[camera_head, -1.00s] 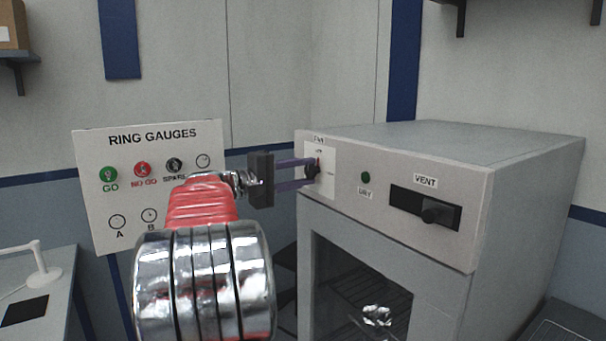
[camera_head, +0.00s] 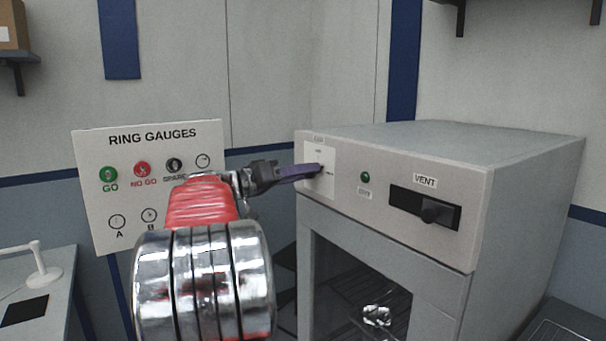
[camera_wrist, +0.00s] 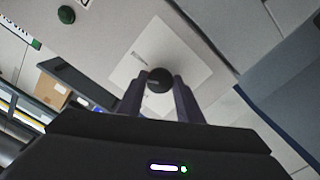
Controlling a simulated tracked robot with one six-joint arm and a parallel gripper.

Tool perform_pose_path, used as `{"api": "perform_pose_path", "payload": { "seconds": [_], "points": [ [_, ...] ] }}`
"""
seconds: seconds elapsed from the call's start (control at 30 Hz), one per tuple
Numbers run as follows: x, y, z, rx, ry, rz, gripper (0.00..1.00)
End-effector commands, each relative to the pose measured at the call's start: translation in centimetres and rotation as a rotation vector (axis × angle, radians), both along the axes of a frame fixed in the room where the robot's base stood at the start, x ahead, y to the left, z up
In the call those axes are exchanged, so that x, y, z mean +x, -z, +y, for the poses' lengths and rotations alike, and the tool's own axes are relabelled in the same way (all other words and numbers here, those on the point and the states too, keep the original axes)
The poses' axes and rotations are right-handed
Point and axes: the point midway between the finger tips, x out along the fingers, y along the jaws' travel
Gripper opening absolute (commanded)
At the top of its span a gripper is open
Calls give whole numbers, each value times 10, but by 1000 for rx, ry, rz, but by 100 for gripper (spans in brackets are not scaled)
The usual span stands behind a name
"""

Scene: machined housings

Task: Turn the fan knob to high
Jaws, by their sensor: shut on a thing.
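The fan knob (camera_wrist: 160,79) is a dark round knob on a white label plate at the left of the grey cabinet's front. The plate (camera_head: 312,155) shows small, blurred markings above and to the right of the knob. My gripper (camera_head: 317,171) reaches in from the left and is shut on the knob. In the wrist view its two purple fingers (camera_wrist: 159,84) stand one on each side of the knob. In the head view the fingers overlap and hide most of the knob, so its pointer cannot be read.
A green DRY lamp (camera_head: 365,177) and a VENT slider (camera_head: 432,211) in a black slot sit right of the plate. A glass door (camera_head: 355,285) is below. A RING GAUGES board (camera_head: 95,215) hangs behind my arm at left. A small white stand (camera_head: 42,268) is at far left.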

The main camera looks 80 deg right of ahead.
Motion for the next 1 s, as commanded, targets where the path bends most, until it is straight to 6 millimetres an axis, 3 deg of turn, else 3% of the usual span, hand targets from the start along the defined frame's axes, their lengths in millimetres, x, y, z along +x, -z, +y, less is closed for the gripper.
{"api": "perform_pose_path", "payload": {
  "seconds": [0.5,1.0],
  "points": [
    [0,5,0,-287,4,-336,10],
    [0,4,0,-386,3,-446,10]
  ]
}}
